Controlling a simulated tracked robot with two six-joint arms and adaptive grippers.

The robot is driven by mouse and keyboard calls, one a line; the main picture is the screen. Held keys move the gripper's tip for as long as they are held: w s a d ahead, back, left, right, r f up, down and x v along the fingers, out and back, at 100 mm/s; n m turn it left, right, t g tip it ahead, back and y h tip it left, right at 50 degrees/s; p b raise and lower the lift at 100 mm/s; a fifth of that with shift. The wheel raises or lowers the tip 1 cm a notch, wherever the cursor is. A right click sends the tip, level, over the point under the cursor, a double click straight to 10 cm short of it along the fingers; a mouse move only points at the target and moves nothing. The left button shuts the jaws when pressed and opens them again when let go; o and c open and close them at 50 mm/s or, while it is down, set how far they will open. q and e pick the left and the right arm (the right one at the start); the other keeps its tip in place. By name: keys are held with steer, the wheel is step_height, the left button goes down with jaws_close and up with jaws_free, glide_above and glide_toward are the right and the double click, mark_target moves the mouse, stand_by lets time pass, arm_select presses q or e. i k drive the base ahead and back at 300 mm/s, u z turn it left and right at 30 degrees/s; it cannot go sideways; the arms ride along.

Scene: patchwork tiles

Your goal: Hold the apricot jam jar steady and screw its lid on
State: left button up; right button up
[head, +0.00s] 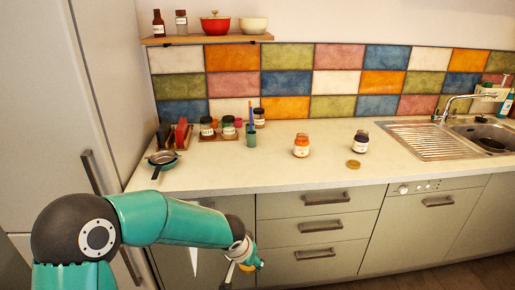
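The apricot jam jar (301,146), orange with a pale label, stands upright near the middle of the counter. A flat gold-brown lid (353,163) lies on the counter to its right, apart from it. My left gripper (240,268) is low in front of the drawers, below the counter edge and well away from the jar. It is partly cut off by the bottom of the picture. A small yellow-orange patch (256,262) shows beside it; I cannot tell what it is or whether it is held. My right gripper is out of view.
A dark jar (361,142) with a pale label stands just behind the lid. Several spice jars, a green cup (251,138) and a pan (163,158) are at the left. The sink (484,134) is at the right. Counter around the apricot jar is clear.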

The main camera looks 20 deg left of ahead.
mark_target(301, 144)
steer(key=u, duration=0.5)
steer(key=i, duration=1)
steer(key=z, duration=0.2)
